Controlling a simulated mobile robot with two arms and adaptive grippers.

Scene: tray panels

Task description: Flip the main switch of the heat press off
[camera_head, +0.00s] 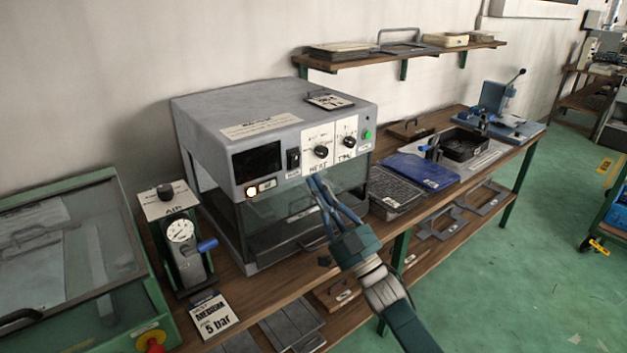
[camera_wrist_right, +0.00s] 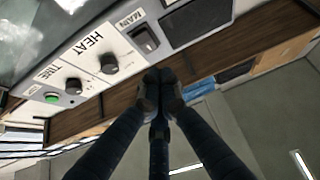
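The heat press (camera_head: 275,125) is a grey box with a dark glass front, standing on the wooden bench. Its main switch (camera_head: 293,159) is a black rocker between the dark display and the HEAT knob. In the right wrist view the switch (camera_wrist_right: 145,39) sits beside the MAIN label; I cannot tell which way it is tipped. My right gripper (camera_head: 314,181) is just below the control panel, under the HEAT knob and right of the switch. Its fingertips (camera_wrist_right: 158,76) are together, empty and apart from the switch. My left gripper is not in view.
The HEAT knob (camera_head: 320,152), TIME knob (camera_head: 349,142) and green button (camera_head: 367,135) are close by. An air regulator (camera_head: 182,245) stands left; a blue tray (camera_head: 422,170) lies right. Space before the panel is open.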

